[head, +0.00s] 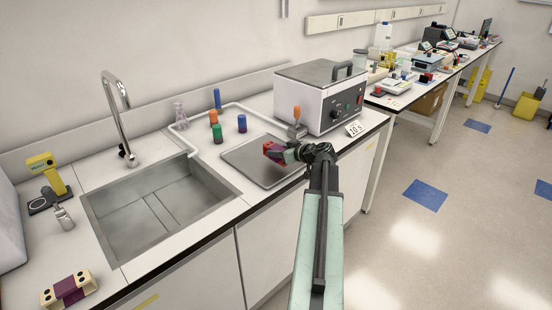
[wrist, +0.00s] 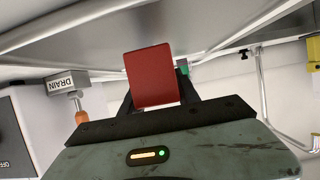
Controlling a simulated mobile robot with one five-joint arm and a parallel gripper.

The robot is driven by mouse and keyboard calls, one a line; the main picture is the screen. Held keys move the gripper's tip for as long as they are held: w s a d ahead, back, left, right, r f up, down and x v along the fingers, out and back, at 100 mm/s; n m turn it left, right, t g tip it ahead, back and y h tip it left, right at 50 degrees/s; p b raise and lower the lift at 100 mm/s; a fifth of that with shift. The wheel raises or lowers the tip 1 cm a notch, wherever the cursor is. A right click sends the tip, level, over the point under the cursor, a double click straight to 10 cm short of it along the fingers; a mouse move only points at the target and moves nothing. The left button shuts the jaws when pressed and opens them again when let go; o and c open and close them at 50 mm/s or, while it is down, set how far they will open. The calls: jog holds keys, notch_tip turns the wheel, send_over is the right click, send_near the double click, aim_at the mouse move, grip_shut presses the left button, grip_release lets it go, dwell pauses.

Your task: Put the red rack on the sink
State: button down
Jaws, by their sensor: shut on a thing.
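The red rack (wrist: 152,76) is a plain red block in the wrist view, held between the two dark fingers of my gripper (wrist: 155,98). In the head view my gripper (head: 284,153) is shut on the red rack (head: 271,149) above the right part of the grey metal drainboard plate. The rack's far side is hidden in the wrist view. The sink (head: 125,238) is a grey metal basin set in the white counter, to the left of my gripper. The basin looks empty.
Several coloured-cap bottles (head: 242,124) stand behind the metal plate (head: 250,170). A metal box with a black handle (head: 314,105) stands right of them. A curved tap (head: 118,112) rises behind the sink. A cream and purple rack (head: 68,290) lies front left.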

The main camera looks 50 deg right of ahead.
notch_tip(320, 180, down, 2)
jog(key=shift+d+f+b, duration=0.1)
jog(key=shift+f+b, duration=0.15)
jog(key=shift+b, duration=0.3)
jog(key=shift+r, duration=0.2)
jog(key=shift+f, duration=0.15)
jog(key=c, duration=0.9)
grip_release()
